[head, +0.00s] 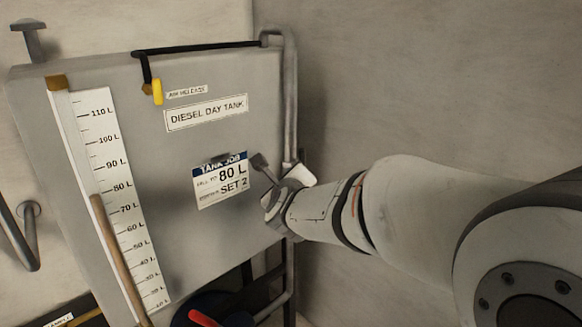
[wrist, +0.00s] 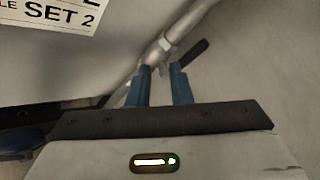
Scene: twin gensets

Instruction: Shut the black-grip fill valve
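The fill pipe (wrist: 190,25) runs down the side of the tank, and a metal valve fitting (wrist: 155,52) sits on it in the wrist view. A short black grip (wrist: 193,54) sticks out from the fitting up and to the right. My gripper (wrist: 160,70) has two blue fingers apart, with a gap between them. Its tips are just below the fitting, the right one close to the inner end of the black grip; I cannot tell whether they touch. In the head view my gripper (head: 281,172) is at the pipe (head: 290,100) and hides most of the valve.
The grey diesel day tank (head: 165,165) carries a level scale (head: 115,165), with the brown column near 80 L. A job card (head: 221,180) reads 80 L, SET 2. A yellow air-release handle (head: 157,92) is at the top. A red lever (head: 203,318) shows below.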

